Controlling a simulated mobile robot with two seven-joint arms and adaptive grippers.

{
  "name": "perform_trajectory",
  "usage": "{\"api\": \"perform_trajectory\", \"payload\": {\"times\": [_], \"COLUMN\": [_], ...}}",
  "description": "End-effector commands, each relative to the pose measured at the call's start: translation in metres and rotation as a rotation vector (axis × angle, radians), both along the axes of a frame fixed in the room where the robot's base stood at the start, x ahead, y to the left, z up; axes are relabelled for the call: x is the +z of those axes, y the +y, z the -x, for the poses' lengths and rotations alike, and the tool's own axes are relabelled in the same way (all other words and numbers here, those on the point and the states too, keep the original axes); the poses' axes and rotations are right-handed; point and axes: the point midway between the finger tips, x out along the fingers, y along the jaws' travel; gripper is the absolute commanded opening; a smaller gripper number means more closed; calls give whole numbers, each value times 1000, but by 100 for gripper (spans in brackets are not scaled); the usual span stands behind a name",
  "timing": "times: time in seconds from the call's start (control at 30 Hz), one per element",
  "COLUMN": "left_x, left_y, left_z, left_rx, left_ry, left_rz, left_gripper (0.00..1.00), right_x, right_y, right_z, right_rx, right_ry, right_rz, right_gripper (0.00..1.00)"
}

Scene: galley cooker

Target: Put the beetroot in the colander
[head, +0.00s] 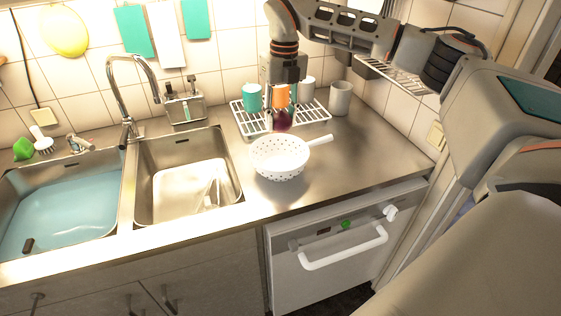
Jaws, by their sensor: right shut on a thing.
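The beetroot (283,121) is a dark purple-red round thing at the lower end of my right arm. My right gripper (276,116) points down and is shut on the beetroot. The white colander (279,164), with dark holes and a handle to the right, stands on the steel worktop. The beetroot appears just above or behind the colander's far rim; I cannot tell exactly how far over the opening it is. My left gripper is not in view.
A wire rack (309,126) with several cups stands behind the colander. A grey-white cup (341,98) is at its right. Two sinks, the left with water (65,212), lie to the left under a tap (127,90). Worktop (370,150) right of the colander is clear.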

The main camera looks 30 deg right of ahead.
Motion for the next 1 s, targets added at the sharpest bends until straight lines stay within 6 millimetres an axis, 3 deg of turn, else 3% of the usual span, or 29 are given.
{"api": "perform_trajectory", "payload": {"times": [0.1,0.33,1.0], "left_x": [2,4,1], "left_y": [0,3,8], "left_z": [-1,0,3], "left_rx": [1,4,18], "left_ry": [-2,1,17], "left_rz": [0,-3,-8], "left_gripper": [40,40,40], "right_x": [-31,-82,-146], "right_y": [0,0,0], "right_z": [1,1,0], "right_rx": [1,3,2], "right_ry": [4,3,-2], "right_rz": [0,0,0], "right_gripper": [12,12,12]}}
